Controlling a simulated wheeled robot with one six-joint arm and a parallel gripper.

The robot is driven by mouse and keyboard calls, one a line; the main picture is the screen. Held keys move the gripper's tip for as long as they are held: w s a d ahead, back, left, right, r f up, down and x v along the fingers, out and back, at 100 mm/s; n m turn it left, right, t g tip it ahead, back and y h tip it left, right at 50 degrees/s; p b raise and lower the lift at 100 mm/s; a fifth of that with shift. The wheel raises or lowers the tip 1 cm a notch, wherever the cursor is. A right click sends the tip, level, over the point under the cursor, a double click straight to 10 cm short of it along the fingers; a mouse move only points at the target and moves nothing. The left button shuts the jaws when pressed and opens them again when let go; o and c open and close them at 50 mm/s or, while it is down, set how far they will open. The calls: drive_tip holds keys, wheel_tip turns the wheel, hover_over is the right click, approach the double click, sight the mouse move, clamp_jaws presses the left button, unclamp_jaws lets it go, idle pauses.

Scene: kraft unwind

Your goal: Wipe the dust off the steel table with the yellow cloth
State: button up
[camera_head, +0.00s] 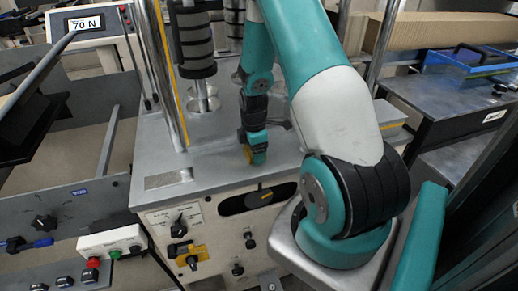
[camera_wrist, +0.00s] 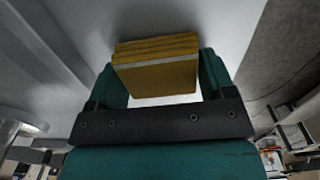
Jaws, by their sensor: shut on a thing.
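The yellow cloth (camera_wrist: 157,75) is a folded, layered block between the two teal fingers of my gripper (camera_wrist: 163,84) in the wrist view. My gripper is shut on it. In the head view only a small yellow edge of the cloth (camera_head: 247,153) shows beside my gripper (camera_head: 256,156), which points down at the steel table (camera_head: 215,172). The cloth is at or just above the table top; I cannot tell whether it touches. The grey table surface also shows in the wrist view (camera_wrist: 195,18). I cannot make out the dust clearly.
Upright posts and dark-banded rollers (camera_head: 194,42) stand at the table's back left. A control panel with knobs (camera_head: 180,228) is below the front edge. A blue tray (camera_head: 480,62) sits on a dark bench at right. Table top is bare left of my gripper.

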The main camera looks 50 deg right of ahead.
sight(226, 163)
drive_tip(key=shift+w+a, duration=0.55)
drive_tip(key=shift+a, duration=0.25)
drive_tip(key=shift+w+a, duration=0.55)
drive_tip(key=shift+a, duration=0.3)
drive_tip(key=shift+w+a, duration=0.55)
drive_tip(key=shift+a, duration=0.25)
drive_tip(key=shift+w+a+f, duration=0.1)
drive_tip(key=shift+w+a, duration=0.35)
drive_tip(key=shift+a, duration=0.25)
drive_tip(key=shift+w+a+f, duration=0.1)
drive_tip(key=shift+w+a, duration=0.3)
drive_tip(key=shift+a, duration=0.3)
drive_tip(key=shift+r+p, duration=2.3)
drive_tip(key=shift+r, duration=0.7)
drive_tip(key=shift+r, duration=0.1)
wheel_tip(226, 163, up, 3)
drive_tip(key=shift+f+p, duration=0.1)
drive_tip(key=shift+p, duration=1.1)
drive_tip(key=shift+w, duration=0.1)
